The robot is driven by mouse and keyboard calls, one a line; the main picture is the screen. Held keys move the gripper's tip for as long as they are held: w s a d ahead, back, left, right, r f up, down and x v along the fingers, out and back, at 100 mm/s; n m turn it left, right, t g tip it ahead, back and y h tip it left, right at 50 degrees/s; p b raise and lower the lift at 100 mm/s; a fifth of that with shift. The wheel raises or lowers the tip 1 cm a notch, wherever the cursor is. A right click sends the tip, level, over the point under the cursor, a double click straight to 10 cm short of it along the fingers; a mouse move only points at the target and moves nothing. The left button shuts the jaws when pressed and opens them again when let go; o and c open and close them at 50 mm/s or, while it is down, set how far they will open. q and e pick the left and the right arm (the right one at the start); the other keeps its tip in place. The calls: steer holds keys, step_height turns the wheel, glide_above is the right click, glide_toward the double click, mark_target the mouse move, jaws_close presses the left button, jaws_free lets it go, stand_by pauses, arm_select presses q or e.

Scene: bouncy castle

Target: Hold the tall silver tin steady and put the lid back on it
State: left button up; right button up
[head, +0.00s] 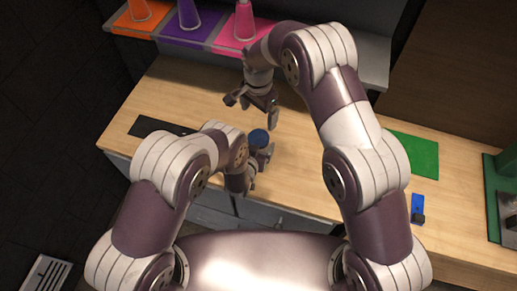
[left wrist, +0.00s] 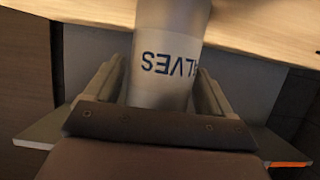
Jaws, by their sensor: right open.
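The tall silver tin (left wrist: 165,85) stands between the fingers of my left gripper (head: 258,162). Dark blue lettering on its wall reads upside down in the left wrist view. The fingers lie close along both sides of the tin and look shut on it. In the head view the tin shows mainly as a round blue top (head: 259,137). I cannot tell whether this blue is the lid or the tin's open mouth. My right gripper (head: 254,107) is open and empty, above and just behind the tin. No separate lid is clearly visible.
Orange, purple and pink cones (head: 188,14) stand on a shelf behind the wooden worktop (head: 310,165). A dark mat (head: 158,127) lies at the left, a green mat (head: 413,153) at the right. A small blue item (head: 417,207) lies near the front right, left of a green frame (head: 495,200).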

arm_select(q)
steer(key=shift+o, duration=0.3)
steer(key=shift+s+a+r, duration=0.1)
steer(key=shift+s, duration=0.25)
steer(key=b+v, duration=0.2)
steer(key=v, duration=1)
